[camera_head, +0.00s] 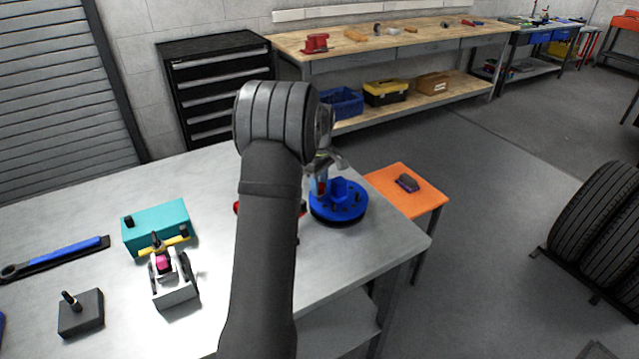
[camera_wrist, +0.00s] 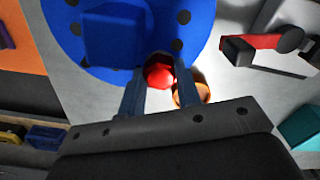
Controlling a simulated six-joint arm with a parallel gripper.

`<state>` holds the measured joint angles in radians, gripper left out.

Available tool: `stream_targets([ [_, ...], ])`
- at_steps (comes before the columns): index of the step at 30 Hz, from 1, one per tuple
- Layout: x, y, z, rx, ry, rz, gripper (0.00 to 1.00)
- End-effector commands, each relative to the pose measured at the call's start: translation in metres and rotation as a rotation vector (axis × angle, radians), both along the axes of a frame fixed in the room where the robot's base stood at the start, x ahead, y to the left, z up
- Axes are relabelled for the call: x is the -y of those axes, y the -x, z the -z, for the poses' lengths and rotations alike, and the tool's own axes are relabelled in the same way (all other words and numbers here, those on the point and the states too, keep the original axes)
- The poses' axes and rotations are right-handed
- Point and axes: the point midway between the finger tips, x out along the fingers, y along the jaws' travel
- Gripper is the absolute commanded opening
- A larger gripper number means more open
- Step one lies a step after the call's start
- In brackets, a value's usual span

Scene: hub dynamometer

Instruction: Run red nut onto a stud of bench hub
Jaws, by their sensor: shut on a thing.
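The bench hub (camera_head: 351,211) is a round blue disc with a raised blue block and dark spots around its face, near the bench's right corner. It fills the top of the wrist view (camera_wrist: 196,22). My gripper (camera_head: 321,188) points down at the hub's left side in the head view. In the wrist view my gripper (camera_wrist: 160,82) is shut on the red nut (camera_wrist: 158,76), which sits between the fingertips at the hub's rim. The hub's stud under or near the nut is hidden, so I cannot tell whether the nut touches one.
An orange-brown round piece (camera_wrist: 190,94) lies beside the right finger. A red-and-black tool (camera_wrist: 262,42) lies near the hub. A teal box (camera_head: 155,228), a grey fixture (camera_head: 176,290) and a blue-handled wrench (camera_head: 60,258) occupy the bench's left. An orange side table (camera_head: 425,196) stands beyond the hub.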

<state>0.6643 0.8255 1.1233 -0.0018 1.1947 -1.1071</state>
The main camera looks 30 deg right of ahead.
Motion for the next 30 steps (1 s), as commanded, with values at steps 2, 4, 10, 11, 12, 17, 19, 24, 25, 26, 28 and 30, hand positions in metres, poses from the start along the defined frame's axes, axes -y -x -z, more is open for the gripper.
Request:
stream_targets([
  [2, -0.0005, -0.0044, -0.0017, 0.012, 0.004, 0.083, 0.0],
  [4, -0.0005, -0.0045, -0.0017, 0.012, 0.004, 0.161, 0.0],
  [10, -0.0003, -0.0049, -0.0017, 0.013, 0.003, 0.384, 0.0],
  [11, -0.0003, -0.0049, -0.0017, 0.013, 0.003, 0.417, 0.0],
  [12, -0.0003, -0.005, -0.0017, 0.013, 0.003, 0.462, 0.0],
  [17, -0.0003, -0.0052, -0.0018, 0.014, 0.002, 0.63, 0.0],
  [19, -0.0002, -0.0052, -0.0018, 0.015, 0.002, 0.683, 0.0],
  [24, 0.0, -0.0053, -0.002, 0.015, 0.002, 0.727, 0.0],
  [25, 0.0, -0.0054, -0.0021, 0.015, 0.002, 0.727, 0.0],
  [26, 0.0, -0.0054, -0.0021, 0.015, 0.002, 0.726, 0.0],
  [28, 0.0001, -0.0055, -0.0022, 0.016, 0.002, 0.725, 0.0],
  [30, 0.0001, -0.0054, -0.0023, 0.016, 0.002, 0.724, 0.38],
])
